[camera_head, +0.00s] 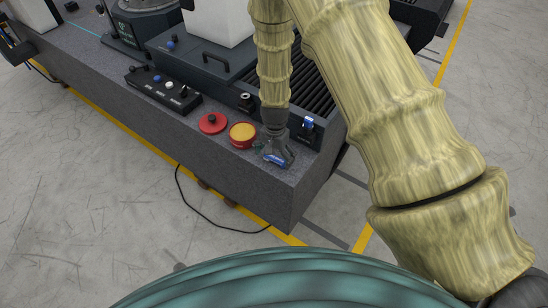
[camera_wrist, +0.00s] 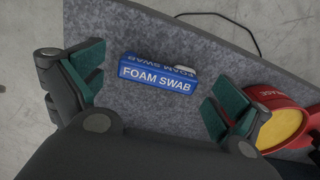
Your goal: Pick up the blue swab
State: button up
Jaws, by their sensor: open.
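The blue swab (camera_wrist: 157,74) is a small blue box with white "FOAM SWAB" lettering, lying on the grey granite bed (camera_wrist: 208,38). In the wrist view it lies between and a little beyond my open gripper's fingertips (camera_wrist: 158,82), with clear space on both sides. In the head view my gripper (camera_head: 277,148) points down over the bed's front corner, and the blue swab (camera_head: 274,159) shows at its tips, partly covered by the fingers. The fingers do not appear to touch it.
A red round container with a yellow top (camera_head: 242,134) stands close left of my gripper; it also shows beside the right-hand finger in the wrist view (camera_wrist: 285,125). The bed's edge is near.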

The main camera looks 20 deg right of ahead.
jog(key=shift+f, duration=0.4)
jog(key=shift+c, duration=0.2)
jog(key=c, duration=0.8)
jog(key=shift+r, duration=0.15)
jog(key=shift+r+b, duration=0.35)
jog(key=shift+r, duration=0.25)
jog(key=shift+r+b, duration=0.35)
jog(key=shift+r, duration=0.55)
jog(key=s+a+b, duration=0.1)
jog(key=s+a, duration=0.1)
jog(key=s, duration=0.2)
jog(key=s+a+r+b, duration=0.1)
jog(key=s+a, duration=0.2)
jog(key=s, duration=0.2)
jog(key=s+a+b, duration=0.1)
jog(key=s+a, duration=0.1)
jog(key=s, duration=0.3)
jog(key=shift+a+r, duration=0.35)
jog(key=shift+a, duration=0.05)
